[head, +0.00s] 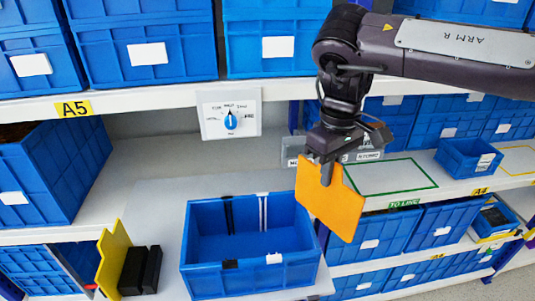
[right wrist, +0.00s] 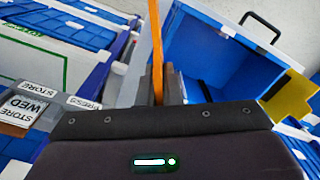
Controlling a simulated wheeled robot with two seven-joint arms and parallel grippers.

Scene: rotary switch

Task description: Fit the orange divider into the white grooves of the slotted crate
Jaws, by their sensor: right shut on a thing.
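The orange divider (head: 332,208) hangs upright but tilted from my right gripper (head: 327,172), which is shut on its upper edge. In the right wrist view the orange divider (right wrist: 156,45) shows edge-on between the fingers (right wrist: 158,86). The blue slotted crate (head: 250,279) stands on the shelf, left of the divider. White grooves (head: 262,212) and black grooves (head: 229,215) run down its far inner wall. My left gripper is not in view.
A yellow divider (head: 113,258) and black blocks (head: 140,270) stand left of the crate. A rotary switch panel (head: 230,113) is mounted above it. Grey signs (head: 362,157) and a green-outlined area (head: 395,180) lie to the right. Blue bins fill the shelves above and below.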

